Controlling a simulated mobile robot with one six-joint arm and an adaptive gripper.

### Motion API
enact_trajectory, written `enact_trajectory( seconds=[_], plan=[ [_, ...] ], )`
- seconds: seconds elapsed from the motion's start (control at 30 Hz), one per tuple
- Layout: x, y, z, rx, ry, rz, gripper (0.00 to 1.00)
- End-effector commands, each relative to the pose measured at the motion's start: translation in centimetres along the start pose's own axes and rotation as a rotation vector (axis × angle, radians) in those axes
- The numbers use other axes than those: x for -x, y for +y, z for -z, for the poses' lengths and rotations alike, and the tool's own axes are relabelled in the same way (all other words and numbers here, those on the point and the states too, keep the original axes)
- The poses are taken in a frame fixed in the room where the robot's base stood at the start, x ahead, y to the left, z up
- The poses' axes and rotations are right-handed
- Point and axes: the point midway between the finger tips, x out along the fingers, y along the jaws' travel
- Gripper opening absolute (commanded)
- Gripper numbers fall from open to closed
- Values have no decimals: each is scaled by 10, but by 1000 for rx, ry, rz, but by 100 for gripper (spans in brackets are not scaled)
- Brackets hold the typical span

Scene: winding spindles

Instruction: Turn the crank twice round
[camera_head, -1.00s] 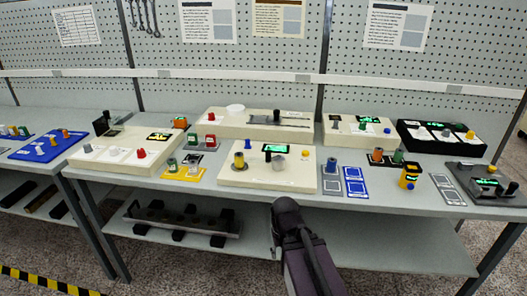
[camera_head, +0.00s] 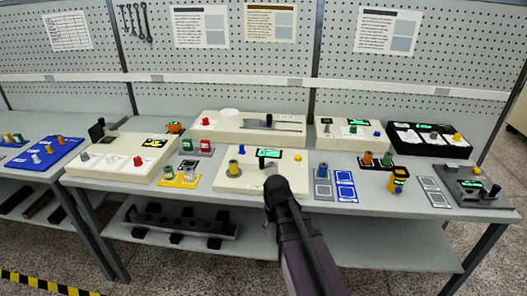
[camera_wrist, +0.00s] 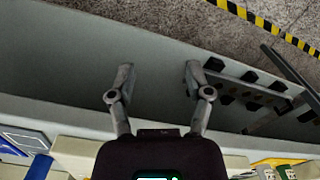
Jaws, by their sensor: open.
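The cream board (camera_head: 222,183) in the middle of the bench carries a yellow-topped spindle (camera_head: 233,167), a green-lit display (camera_head: 291,155) and a short black upright part (camera_head: 262,162). I cannot tell for sure which part is the crank. My gripper (camera_head: 275,184) overlaps the front right of this board in the head view and hides the grey spindle there. In the wrist view my gripper (camera_wrist: 159,73) is open and empty, its fingers pointing over the bench's front edge; no crank shows between them.
A cream box with a slot (camera_head: 213,125) stands behind. A grey plate with a blue-topped part (camera_head: 322,173) lies to the right, then a yellow device (camera_head: 397,180) and a dark box (camera_head: 470,183). Several fixtures stand left. Striped floor tape (camera_wrist: 250,15) shows in the wrist view.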

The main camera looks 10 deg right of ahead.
Motion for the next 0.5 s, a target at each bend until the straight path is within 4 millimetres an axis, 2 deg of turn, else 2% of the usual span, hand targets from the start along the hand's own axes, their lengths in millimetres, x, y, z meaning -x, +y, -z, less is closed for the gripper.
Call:
enact_trajectory(
  seconds=[0.03,0.5],
  plan=[
    [22,0,14,10,0,0,65],
    [115,6,97,104,0,-2,65]
  ],
)
